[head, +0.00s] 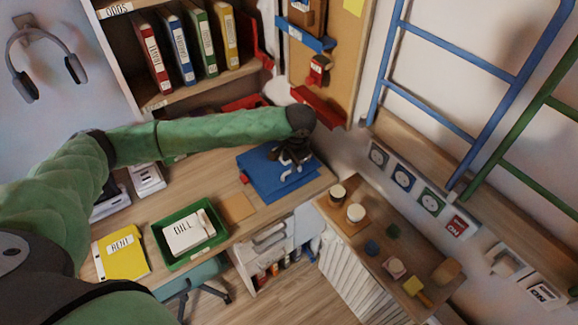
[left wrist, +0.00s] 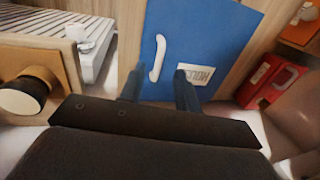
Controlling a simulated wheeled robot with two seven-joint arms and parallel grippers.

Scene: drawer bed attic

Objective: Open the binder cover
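A blue binder (head: 262,180) lies on the right part of the desk, under my left gripper. In the left wrist view its blue cover (left wrist: 215,35) carries a white curved handle (left wrist: 157,57) and a white label (left wrist: 195,74). The cover looks flat; I see no pages. My left gripper (head: 288,160) hangs over the binder's far part. In the left wrist view the gripper's fingers (left wrist: 158,92) are apart, with nothing between them, near the edge of the cover by the handle and label. Whether they touch it I cannot tell. My right gripper is not in view.
A green tray (head: 163,240) with white papers and a yellow folder (head: 122,262) lie on the desk's near left. Upright binders (head: 190,48) stand on the shelf behind. A lower wooden top (head: 385,235) with jars and small blocks is at right, below blue ladder rails (head: 440,115).

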